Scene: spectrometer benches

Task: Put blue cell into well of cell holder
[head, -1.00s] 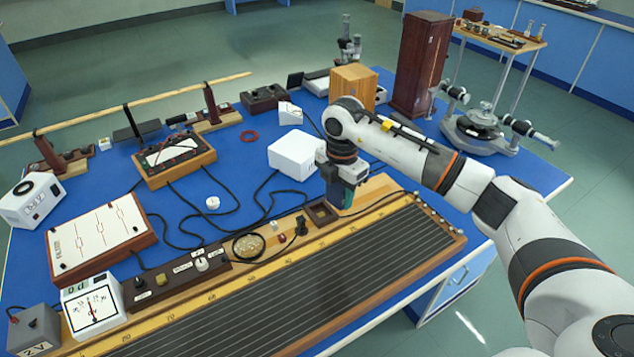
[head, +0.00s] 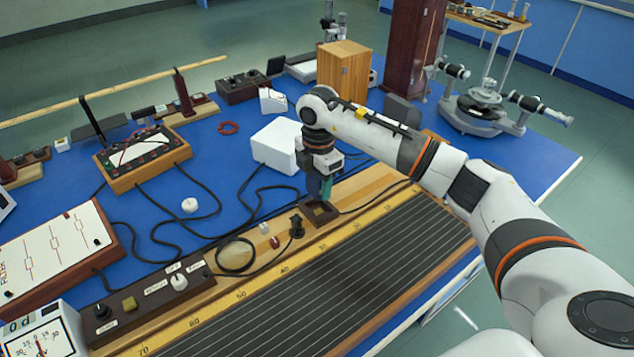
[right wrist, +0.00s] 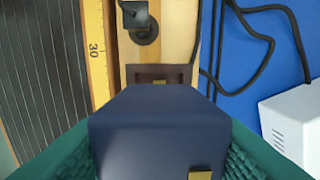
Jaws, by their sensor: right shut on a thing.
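The blue cell (right wrist: 158,130) is a dark blue block with a small brass-coloured patch near its lower right edge in the right wrist view. My right gripper (head: 321,190) is shut on it, with green pads on both sides. The cell holder (head: 338,211) is a small dark brown wooden frame on the long instrument's wooden base. The gripper and cell are directly above or at the holder in the head view. In the right wrist view, the cell hides most of the holder (right wrist: 134,73); only its far rim shows. I cannot tell whether they touch. My left gripper is not in view.
A black plug (head: 297,225) and a small white knob (head: 264,228) stand left of the holder. A white box (head: 275,146) stands behind it on the blue bench. Black cables run close by. The ruled strip board (head: 330,270) lies in front.

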